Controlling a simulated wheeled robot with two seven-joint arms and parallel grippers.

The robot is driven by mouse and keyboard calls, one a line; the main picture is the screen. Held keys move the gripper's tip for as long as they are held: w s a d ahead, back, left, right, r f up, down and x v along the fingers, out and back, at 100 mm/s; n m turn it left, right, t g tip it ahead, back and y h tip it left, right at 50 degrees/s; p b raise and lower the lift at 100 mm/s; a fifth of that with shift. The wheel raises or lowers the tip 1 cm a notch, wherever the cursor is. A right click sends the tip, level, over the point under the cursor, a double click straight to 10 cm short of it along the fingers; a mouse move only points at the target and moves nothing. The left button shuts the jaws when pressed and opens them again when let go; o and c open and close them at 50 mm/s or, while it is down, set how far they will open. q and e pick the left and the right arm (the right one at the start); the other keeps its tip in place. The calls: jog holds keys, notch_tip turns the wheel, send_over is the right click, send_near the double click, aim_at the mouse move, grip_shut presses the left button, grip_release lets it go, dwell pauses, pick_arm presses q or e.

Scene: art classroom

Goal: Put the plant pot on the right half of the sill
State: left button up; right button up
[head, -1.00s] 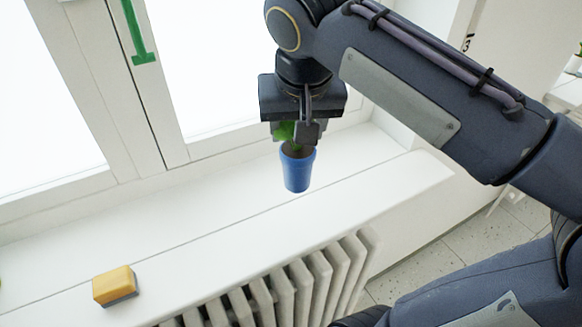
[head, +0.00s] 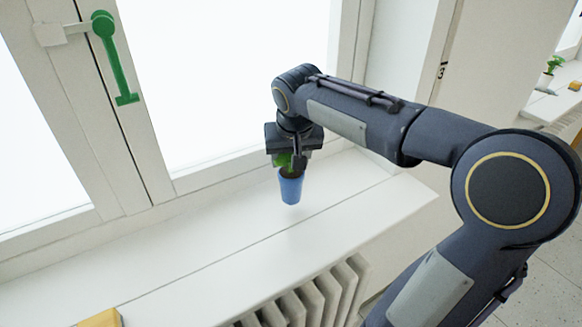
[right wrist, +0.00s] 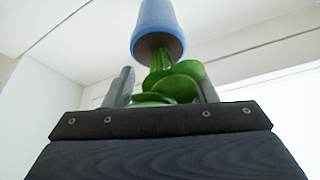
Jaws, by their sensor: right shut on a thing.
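The blue plant pot (head: 291,188) with a green plant hangs upright from my right gripper (head: 292,160) over the right part of the white sill (head: 375,215). A faint shadow lies on the sill below the pot, which looks slightly above the surface. In the right wrist view my right gripper (right wrist: 166,88) is shut on the plant, with a finger on each side of its green leaves (right wrist: 177,86). That view shows the pot (right wrist: 158,30) beyond the fingertips, with brown soil at its rim. My left gripper is not in view.
A yellow sponge-like block (head: 100,318) lies at the lower left, partly cut off. A window with a green handle (head: 115,60) stands behind the sill. A radiator (head: 315,295) is below its front edge. The sill around the pot is clear.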

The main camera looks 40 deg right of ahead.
jog(key=shift+w+d+f, duration=0.1)
jog(key=shift+f, duration=1.6)
jog(key=shift+f, duration=0.15)
jog(key=o, duration=1.5)
jog(key=shift+o, duration=0.2)
